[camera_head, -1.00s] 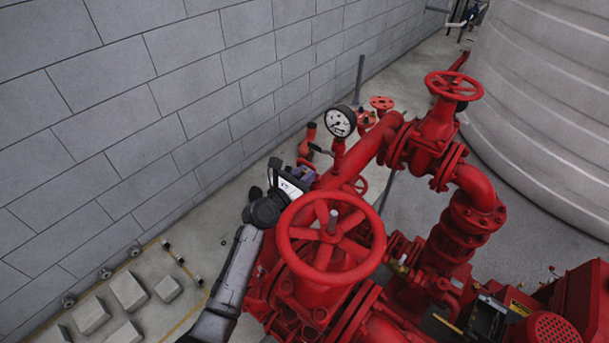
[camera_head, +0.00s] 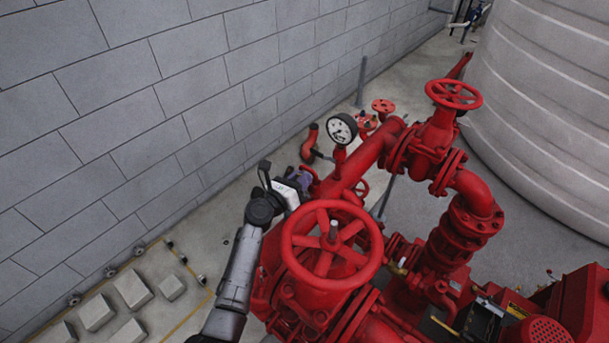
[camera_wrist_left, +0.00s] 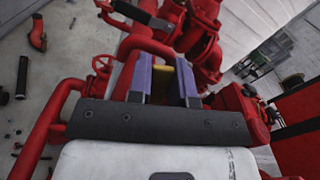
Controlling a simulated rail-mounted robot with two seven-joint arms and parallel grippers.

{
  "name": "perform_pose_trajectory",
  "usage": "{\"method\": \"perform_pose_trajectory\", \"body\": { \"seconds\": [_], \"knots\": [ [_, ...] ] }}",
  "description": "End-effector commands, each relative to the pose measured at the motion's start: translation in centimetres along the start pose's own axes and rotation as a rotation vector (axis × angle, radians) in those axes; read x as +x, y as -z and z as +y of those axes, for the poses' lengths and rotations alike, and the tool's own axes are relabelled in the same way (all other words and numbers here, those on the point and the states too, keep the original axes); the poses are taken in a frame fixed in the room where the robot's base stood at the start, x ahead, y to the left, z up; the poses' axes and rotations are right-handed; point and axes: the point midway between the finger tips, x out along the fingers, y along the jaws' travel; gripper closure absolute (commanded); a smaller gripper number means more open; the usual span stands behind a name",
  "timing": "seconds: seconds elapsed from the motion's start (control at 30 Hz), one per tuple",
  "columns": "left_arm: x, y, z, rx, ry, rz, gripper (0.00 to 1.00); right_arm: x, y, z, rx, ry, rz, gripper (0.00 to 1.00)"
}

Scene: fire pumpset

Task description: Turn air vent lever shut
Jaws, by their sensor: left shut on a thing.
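My left gripper (camera_head: 304,178) reaches in from the lower left, behind the big red handwheel and beside the red pipe with the gauge. In the left wrist view its two purple fingers (camera_wrist_left: 163,82) are shut on a small yellow piece (camera_wrist_left: 163,69), which I take to be the air vent lever. Most of the lever is hidden by the fingers, and its exact angle cannot be told. In the head view the lever cannot be made out behind the gripper. My right gripper is not in view.
The large red handwheel (camera_head: 332,248) stands close in front of my left gripper. A round pressure gauge (camera_head: 342,129) rises just beyond it. A grey block wall (camera_head: 150,110) is on the left, a big pale tank (camera_head: 545,110) on the right. Concrete blocks (camera_head: 133,290) lie lower left.

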Motion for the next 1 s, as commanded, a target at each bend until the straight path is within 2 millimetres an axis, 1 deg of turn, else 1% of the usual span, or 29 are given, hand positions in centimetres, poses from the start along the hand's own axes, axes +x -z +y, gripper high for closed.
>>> {"method": "perform_pose_trajectory", "body": {
  "seconds": [0.03, 0.1, 0.3, 0.5, 0.7, 1.0],
  "knots": [
    [0.1, -0.3, 0.1, -0.039, 0.001, 0.001, 1.00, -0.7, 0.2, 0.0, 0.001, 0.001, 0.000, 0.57],
    [0.1, -0.3, 0.4, -0.087, 0.000, 0.001, 1.00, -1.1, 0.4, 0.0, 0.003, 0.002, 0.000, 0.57],
    [0.0, -0.1, 1.2, -0.204, 0.000, 0.000, 1.00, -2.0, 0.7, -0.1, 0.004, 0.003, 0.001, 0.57],
    [0.0, 0.1, 1.8, -0.278, 0.002, 0.000, 1.00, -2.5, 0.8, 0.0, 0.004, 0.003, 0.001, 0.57],
    [0.0, 0.3, 2.0, -0.310, 0.001, 0.000, 1.00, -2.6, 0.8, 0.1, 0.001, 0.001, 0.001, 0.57],
    [0.0, 0.3, 2.1, -0.314, 0.001, 0.000, 1.00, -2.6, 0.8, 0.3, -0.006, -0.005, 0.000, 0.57]
  ]
}}
